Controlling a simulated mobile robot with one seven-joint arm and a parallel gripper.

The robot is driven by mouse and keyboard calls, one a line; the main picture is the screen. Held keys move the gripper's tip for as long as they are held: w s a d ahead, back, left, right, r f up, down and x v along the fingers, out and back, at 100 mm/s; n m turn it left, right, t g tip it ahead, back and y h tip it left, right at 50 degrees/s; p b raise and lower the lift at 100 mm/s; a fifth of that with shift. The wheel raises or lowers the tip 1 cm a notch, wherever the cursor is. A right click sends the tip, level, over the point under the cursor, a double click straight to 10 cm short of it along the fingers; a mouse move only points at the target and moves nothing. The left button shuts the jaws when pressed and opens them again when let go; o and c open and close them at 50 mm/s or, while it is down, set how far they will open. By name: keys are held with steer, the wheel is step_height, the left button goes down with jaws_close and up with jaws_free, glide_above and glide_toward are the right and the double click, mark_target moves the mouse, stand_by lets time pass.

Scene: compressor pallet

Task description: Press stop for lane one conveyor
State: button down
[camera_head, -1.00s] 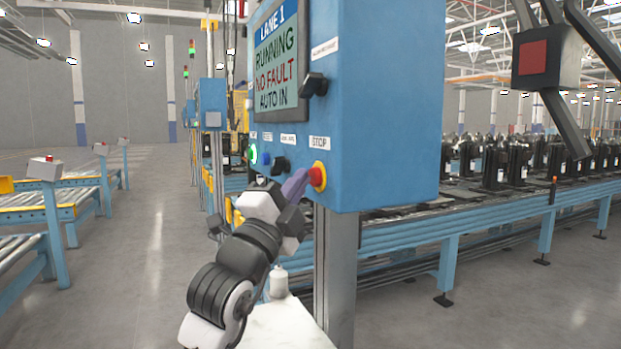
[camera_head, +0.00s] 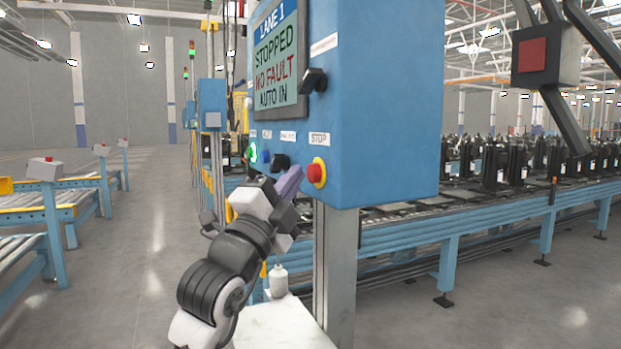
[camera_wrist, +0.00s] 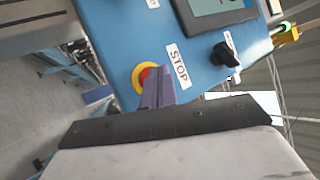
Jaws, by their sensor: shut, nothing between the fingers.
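The blue lane 1 control box (camera_head: 385,110) stands in front of me. Its screen (camera_head: 277,58) reads LANE 1, STOPPED, NO FAULT, AUTO IN. The red stop button (camera_head: 316,172) with a yellow ring sits low on the panel under a STOP label (camera_head: 320,138). My gripper (camera_head: 297,172) is shut and empty, its purple fingertips just left of the button in the head view, with a small gap showing. In the wrist view the fingers (camera_wrist: 157,88) partly cover the stop button (camera_wrist: 143,78), so contact cannot be told there.
A black selector knob (camera_head: 281,162) and a lit green button (camera_head: 252,152) sit left of the stop button. A black switch (camera_head: 313,80) is beside the screen. A white bottle (camera_head: 278,280) stands on a pale surface below. The conveyor (camera_head: 500,215) runs behind, carrying black compressors.

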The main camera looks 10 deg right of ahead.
steer(key=shift+s+a, duration=0.1)
steer(key=shift+a, duration=0.2)
steer(key=shift+s+a+b, duration=0.25)
steer(key=shift+a+b, duration=0.15)
steer(key=shift+a, duration=0.35)
steer(key=shift+s+a+b, duration=0.25)
steer(key=shift+a+b, duration=0.15)
steer(key=shift+a, duration=0.4)
steer(key=shift+s+a+b, duration=0.25)
steer(key=shift+a+b, duration=0.15)
steer(key=shift+a, duration=0.35)
